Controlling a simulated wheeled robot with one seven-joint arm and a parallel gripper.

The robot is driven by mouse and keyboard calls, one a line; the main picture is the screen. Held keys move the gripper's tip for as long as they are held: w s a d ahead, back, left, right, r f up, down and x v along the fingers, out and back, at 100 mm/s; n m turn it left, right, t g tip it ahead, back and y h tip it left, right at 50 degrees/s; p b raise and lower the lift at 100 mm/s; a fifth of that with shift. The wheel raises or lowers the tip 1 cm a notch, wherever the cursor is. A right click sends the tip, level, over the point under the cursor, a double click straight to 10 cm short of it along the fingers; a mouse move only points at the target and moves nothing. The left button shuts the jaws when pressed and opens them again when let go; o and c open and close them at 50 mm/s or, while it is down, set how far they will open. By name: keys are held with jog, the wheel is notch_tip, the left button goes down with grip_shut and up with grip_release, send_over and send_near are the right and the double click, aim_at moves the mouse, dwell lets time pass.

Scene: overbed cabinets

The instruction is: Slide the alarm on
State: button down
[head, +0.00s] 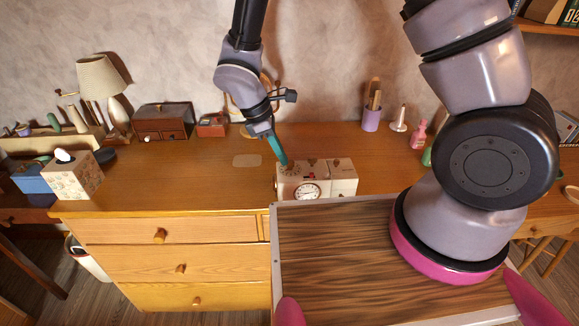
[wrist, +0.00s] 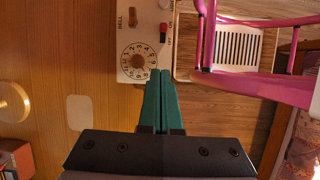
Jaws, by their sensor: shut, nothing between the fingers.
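The white alarm clock (head: 316,168) stands on the wooden dresser top, with a round clock face on its front. In the wrist view its top panel (wrist: 128,38) shows a round numbered dial (wrist: 139,62), a brown knob beside the word BELL, and a small red slider (wrist: 163,31) beside small OFF and ON lettering. My gripper (head: 285,163) has green fingers that are shut and empty. In the wrist view the fingertips (wrist: 160,72) are over the panel beside the dial, short of the red slider. I cannot tell whether they touch the panel.
A tissue box (head: 73,175), a lamp (head: 101,78) and a small wooden chest (head: 163,121) stand to the left. A purple pencil cup (head: 371,118) and a pink bottle (head: 419,135) stand behind, to the right. The dresser top (head: 180,190) left of the clock is mostly clear.

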jog(key=shift+v, duration=2.6)
jog(key=shift+r, duration=0.1)
jog(key=w+d+r+m+t+y, duration=0.1)
jog(key=d+r+m+y, duration=0.1)
jog(key=d+r+m, duration=0.55)
jog(key=w+d+r+m+t+y, duration=0.1)
jog(key=w+d+r+m+y, duration=0.3)
jog(key=r, duration=0.7)
jog(key=s+d+r+m+t, duration=0.5)
jog(key=s+d+r+m, duration=0.5)
jog(key=d+r, duration=0.1)
jog(key=shift+d+r, duration=0.3)
jog(key=shift+r, duration=0.5)
